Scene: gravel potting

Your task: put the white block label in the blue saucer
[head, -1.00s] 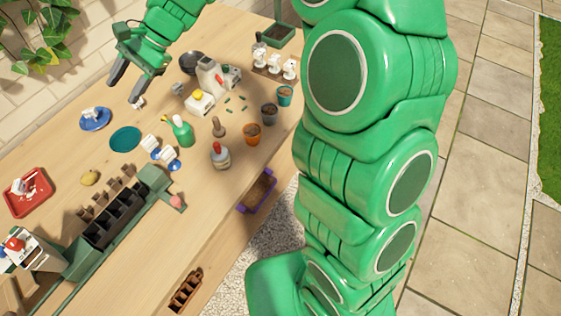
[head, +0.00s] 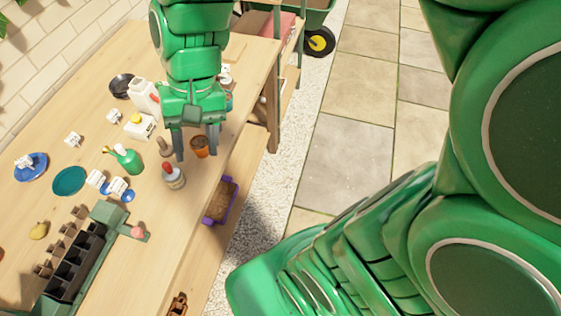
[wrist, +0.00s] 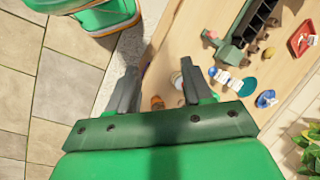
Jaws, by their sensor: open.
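The blue saucer (head: 41,172) lies at the left of the table in the head view, with a small white piece (head: 24,160) on it. It also shows in the wrist view (wrist: 261,103). Two white block labels stand on the bare tabletop: one (head: 73,139) near the saucer, another (head: 113,117) farther back. I cannot tell which one the task means. My gripper (head: 196,151) is open, pointing down by the orange pot, well to the right of saucer and labels. In the wrist view its fingers (wrist: 162,78) are apart with nothing held between them.
A teal saucer (head: 69,181) lies beside the blue one. White blocks on smaller blue pieces (head: 118,189), a green spray bottle (head: 128,161), a red-topped bottle (head: 173,178) and an orange pot (head: 200,147) stand between. A dark seedling tray (head: 76,262) is in front.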

